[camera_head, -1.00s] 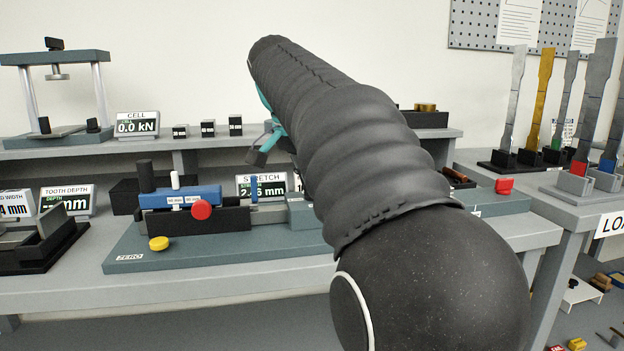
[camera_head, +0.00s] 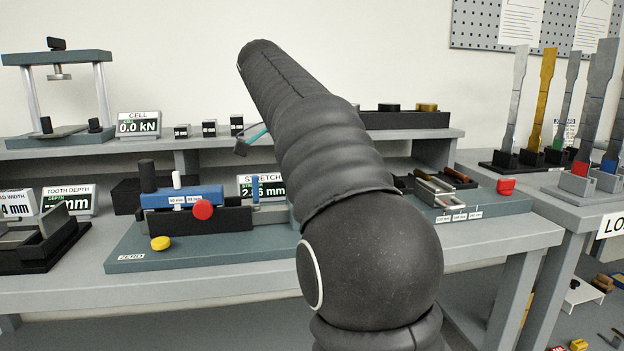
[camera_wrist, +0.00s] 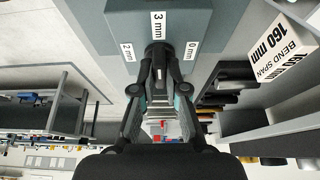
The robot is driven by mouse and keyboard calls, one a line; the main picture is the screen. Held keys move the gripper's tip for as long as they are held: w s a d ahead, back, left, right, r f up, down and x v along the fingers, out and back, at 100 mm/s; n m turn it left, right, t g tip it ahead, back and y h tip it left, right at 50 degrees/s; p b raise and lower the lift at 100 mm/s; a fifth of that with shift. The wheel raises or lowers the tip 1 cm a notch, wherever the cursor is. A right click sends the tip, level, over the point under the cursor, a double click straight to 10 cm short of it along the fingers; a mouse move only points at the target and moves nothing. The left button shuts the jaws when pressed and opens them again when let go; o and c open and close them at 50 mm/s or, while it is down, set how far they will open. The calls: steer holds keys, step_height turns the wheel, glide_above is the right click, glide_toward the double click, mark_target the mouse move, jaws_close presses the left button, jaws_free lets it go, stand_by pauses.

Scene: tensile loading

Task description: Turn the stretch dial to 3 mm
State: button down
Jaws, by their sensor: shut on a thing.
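In the wrist view, a grey block carries labels reading 2 mm, 3 mm (camera_wrist: 158,23) and 0 mm around a dark round dial knob (camera_wrist: 157,47). My gripper (camera_wrist: 159,62) has its two fingertips closed on this knob, just below the 3 mm label. Any mark on the knob is hidden by the fingers. In the head view, my arm hides the dial and most of my gripper. The stretch display (camera_head: 261,181) stands at the back of the bench and reads about 2 point something mm, one digit unclear.
A blue gauge (camera_head: 182,197) with a red knob (camera_head: 203,210) and a yellow button (camera_head: 160,243) sits left of my arm. In the wrist view, a bend span display (camera_wrist: 284,42) reads 160 mm at the right. A shelf (camera_head: 70,148) runs behind.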

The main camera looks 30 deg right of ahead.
stand_by(0.4)
steer(key=c, duration=1.2)
jaws_free()
